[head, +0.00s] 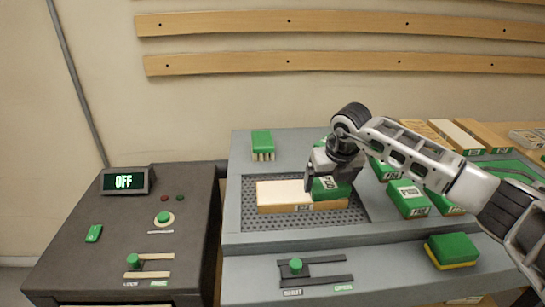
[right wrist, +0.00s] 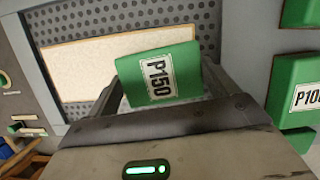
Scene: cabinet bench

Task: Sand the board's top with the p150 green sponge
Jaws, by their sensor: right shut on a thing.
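The board (head: 280,192) is a pale wooden block with its long side left to right on a perforated grey plate (head: 350,214). It also shows in the right wrist view (right wrist: 90,65). My left gripper is not in view.
Several green blocks (head: 408,198) stand right of the plate; one reads P10-something in the right wrist view (right wrist: 300,97). A green brush (head: 262,144) is behind the board, a green-and-yellow sponge (head: 452,250) front right. A slider (head: 296,266) is in front.

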